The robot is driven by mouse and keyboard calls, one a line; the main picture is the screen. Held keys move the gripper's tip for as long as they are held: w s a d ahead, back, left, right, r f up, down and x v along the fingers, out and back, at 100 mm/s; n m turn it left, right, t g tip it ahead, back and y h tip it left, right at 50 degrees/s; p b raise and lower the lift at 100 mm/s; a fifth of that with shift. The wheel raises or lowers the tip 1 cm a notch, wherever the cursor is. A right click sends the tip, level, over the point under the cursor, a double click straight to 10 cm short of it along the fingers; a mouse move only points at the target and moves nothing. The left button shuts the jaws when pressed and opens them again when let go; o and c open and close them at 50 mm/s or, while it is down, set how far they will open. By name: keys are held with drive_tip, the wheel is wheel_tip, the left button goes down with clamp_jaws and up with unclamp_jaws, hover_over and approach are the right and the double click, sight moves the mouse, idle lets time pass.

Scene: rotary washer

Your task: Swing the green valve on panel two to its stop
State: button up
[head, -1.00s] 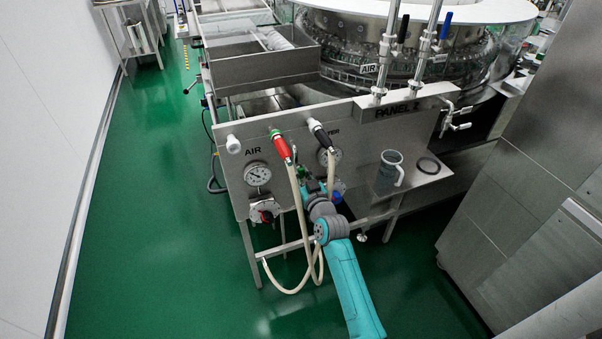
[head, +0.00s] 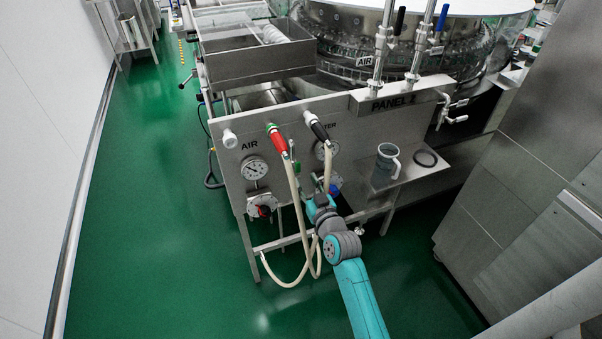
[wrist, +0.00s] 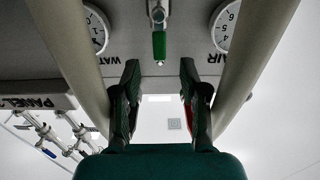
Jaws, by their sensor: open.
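The green valve handle (wrist: 159,46) shows in the wrist view, pointing down in the picture from a metal fitting (wrist: 158,14) on the panel, between the two gauges. A small green spot of it shows in the head view (head: 297,168), partly behind a hose. My gripper (wrist: 160,72) is open and empty. Its fingers lie left and right of the handle's line, with the handle tip just beyond the fingertips in the picture. I see no contact. In the head view my gripper is mostly hidden behind my wrist and the hoses.
Two cream hoses (head: 292,190) hang in front of panel two (head: 262,190), one on each side of my gripper in the wrist view. A red-handled valve (head: 264,211) is at lower left. A jug (head: 384,165) stands on the right ledge. Green floor is free at left.

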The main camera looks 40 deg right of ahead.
drive_tip(key=shift+v, duration=2.3)
drive_tip(key=s+a+f+g+y, duration=0.1)
drive_tip(key=s+a+f, duration=0.2)
drive_tip(key=s+a, duration=0.5)
drive_tip(key=s+a+f+y, duration=0.1)
drive_tip(key=s+a+f, duration=0.3)
drive_tip(key=s, duration=0.8)
drive_tip(key=s+a+r+n+y, duration=0.1)
drive_tip(key=s+a+r, duration=0.2)
drive_tip(key=s, duration=0.7)
drive_tip(key=s+a+r+n+g+y, duration=0.1)
drive_tip(key=s+a+r, duration=0.3)
drive_tip(key=s, duration=0.6)
drive_tip(key=shift+s+a+r+n+g+y, duration=0.2)
drive_tip(key=shift+r+n+g+y, duration=0.1)
drive_tip(key=shift+r+n+y, duration=0.3)
drive_tip(key=shift+r, duration=0.1)
